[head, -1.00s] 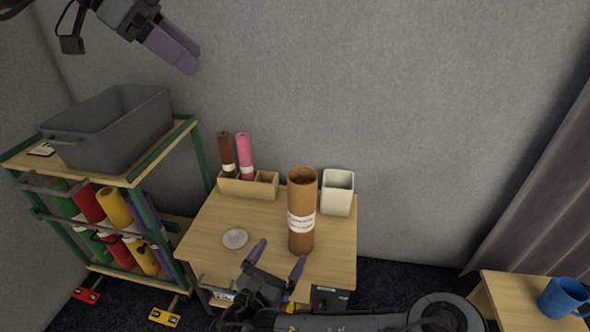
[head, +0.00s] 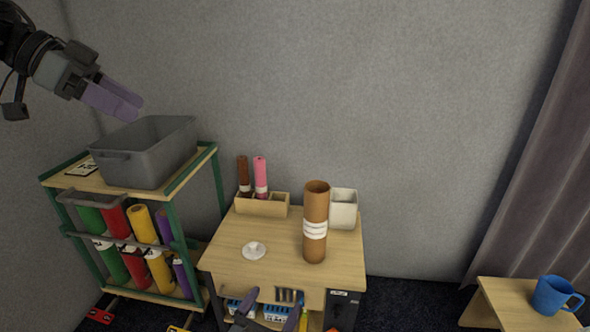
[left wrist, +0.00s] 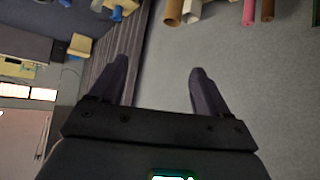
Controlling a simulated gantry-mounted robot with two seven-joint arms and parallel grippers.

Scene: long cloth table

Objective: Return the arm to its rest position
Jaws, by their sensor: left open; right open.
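My left gripper (head: 118,104) is at the upper left of the head view, in front of the wall and just above the grey bin. Its purple fingers hold nothing. In the left wrist view its two fingers (left wrist: 158,75) stand wide apart with an empty gap between them. My right gripper (head: 267,308) shows only as purple fingertips at the bottom edge of the head view, in front of the small table. The fingertips are apart with nothing seen between them; the rest of that arm is out of view.
A grey bin (head: 150,165) tops the shelf rack holding coloured rolls. The small table (head: 285,240) carries a brown tube (head: 315,225), white square cup (head: 344,210), wooden holder (head: 262,206) with two rolls, and white disc-like item (head: 254,251). A blue mug (head: 553,295) stands at right.

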